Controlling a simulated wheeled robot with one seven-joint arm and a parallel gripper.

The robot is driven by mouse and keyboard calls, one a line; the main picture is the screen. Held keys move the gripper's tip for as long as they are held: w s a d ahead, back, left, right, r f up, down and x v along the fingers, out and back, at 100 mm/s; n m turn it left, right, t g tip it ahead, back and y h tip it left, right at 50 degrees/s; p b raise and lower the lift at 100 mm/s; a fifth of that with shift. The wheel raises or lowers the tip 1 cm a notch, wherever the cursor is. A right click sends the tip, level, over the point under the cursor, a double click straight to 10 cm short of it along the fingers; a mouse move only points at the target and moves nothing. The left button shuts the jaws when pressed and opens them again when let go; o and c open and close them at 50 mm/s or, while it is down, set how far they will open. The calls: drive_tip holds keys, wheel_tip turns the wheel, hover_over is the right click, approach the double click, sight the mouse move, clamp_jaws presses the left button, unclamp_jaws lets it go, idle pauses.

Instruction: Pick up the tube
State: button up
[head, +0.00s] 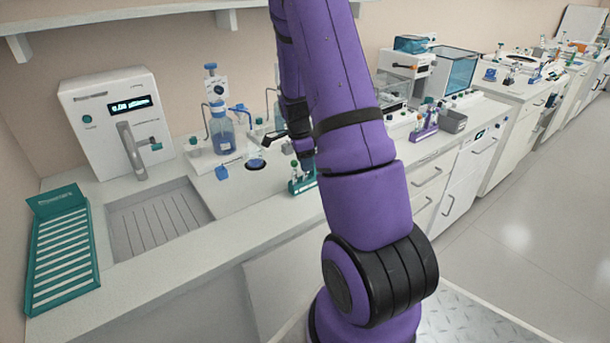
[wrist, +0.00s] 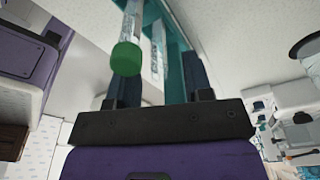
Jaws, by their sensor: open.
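A clear tube with a green cap (wrist: 127,58) shows in the wrist view, in front of the left finger. Another clear tube (wrist: 157,50) stands behind it, between the fingers. Both are at a teal rack (wrist: 174,30). My gripper (wrist: 162,68) is open, its two dark fingers spread to either side of the rack part. I cannot tell whether a finger touches a tube. In the head view the small teal rack (head: 302,186) with a green cap (head: 295,164) stands on the bench below my gripper; my arm hides part of it.
A white instrument (head: 112,115) stands at the back left, beside a sunken sink tray (head: 155,222). A larger teal rack (head: 60,250) lies at the left. A blue bottle (head: 222,132) stands left of my gripper. A purple rack (head: 425,132) is farther right. The front bench strip is clear.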

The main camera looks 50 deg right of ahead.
drive_tip(key=c, duration=0.8)
drive_tip(key=shift+r, duration=0.1)
drive_tip(key=shift+w+a+r, duration=0.1)
drive_tip(key=shift+a+r, duration=0.1)
drive_tip(key=shift+r, duration=0.5)
wheel_tip(320, 180, up, 10)
drive_tip(key=r, duration=0.1)
drive_tip(key=w+a, duration=0.1)
drive_tip(key=a, duration=0.5)
drive_tip(key=w+a, duration=0.2)
drive_tip(key=a, duration=0.4)
drive_tip(key=w+a+f, duration=0.1)
drive_tip(key=a, duration=0.6)
drive_tip(key=shift+w, duration=0.25)
